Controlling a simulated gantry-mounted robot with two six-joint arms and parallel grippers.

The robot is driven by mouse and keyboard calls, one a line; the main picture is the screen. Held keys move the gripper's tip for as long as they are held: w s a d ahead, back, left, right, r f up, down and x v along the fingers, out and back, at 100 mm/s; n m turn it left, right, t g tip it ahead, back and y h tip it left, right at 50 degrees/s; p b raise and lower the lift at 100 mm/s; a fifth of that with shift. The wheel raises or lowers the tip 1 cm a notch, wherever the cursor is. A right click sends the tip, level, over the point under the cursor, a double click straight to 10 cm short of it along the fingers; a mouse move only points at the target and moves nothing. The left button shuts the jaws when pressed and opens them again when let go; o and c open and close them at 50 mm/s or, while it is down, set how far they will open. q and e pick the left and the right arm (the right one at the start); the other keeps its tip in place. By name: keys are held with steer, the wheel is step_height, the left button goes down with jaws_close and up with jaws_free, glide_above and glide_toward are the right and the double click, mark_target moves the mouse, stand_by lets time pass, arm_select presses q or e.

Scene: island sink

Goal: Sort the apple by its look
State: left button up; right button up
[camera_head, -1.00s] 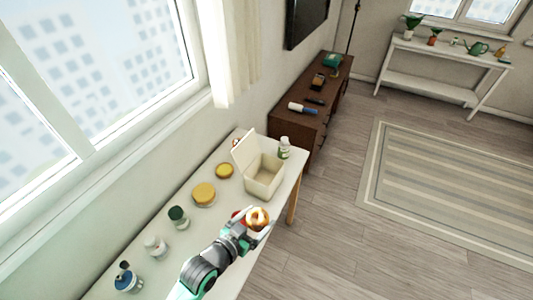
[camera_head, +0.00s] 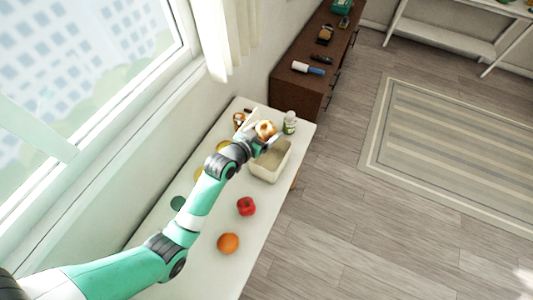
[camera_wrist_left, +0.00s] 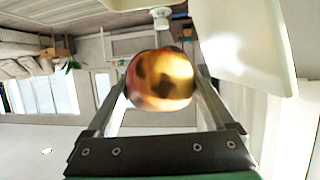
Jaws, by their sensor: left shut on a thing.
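My left gripper (camera_head: 264,134) is shut on an apple (camera_head: 265,129), golden with brown blotches, raised near the far side of the cream box (camera_head: 268,178). The apple (camera_wrist_left: 160,80) sits between both fingers in the left wrist view, its dark patches facing the camera. The box stands open on the white table (camera_head: 215,262). My right gripper is not in view.
A red fruit or vegetable (camera_head: 246,206) and an orange (camera_head: 228,243) lie on the near part of the table. A dark cabinet (camera_head: 300,85) stands beyond the table.

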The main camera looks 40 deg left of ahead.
arm_select(q)
step_height(320, 180, down, 5)
steer(key=b, duration=0.4)
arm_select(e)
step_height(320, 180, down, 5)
arm_select(q)
steer(key=o, duration=1.2)
steer(key=shift+o, duration=0.2)
steer(key=shift+s+r, duration=0.3)
steer(key=shift+s, duration=0.15)
steer(key=p+v, duration=0.3)
steer(key=v, duration=0.7)
steer(key=shift+s, duration=0.25)
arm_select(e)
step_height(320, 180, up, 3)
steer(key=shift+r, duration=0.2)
arm_select(q)
steer(key=shift+r, duration=0.15)
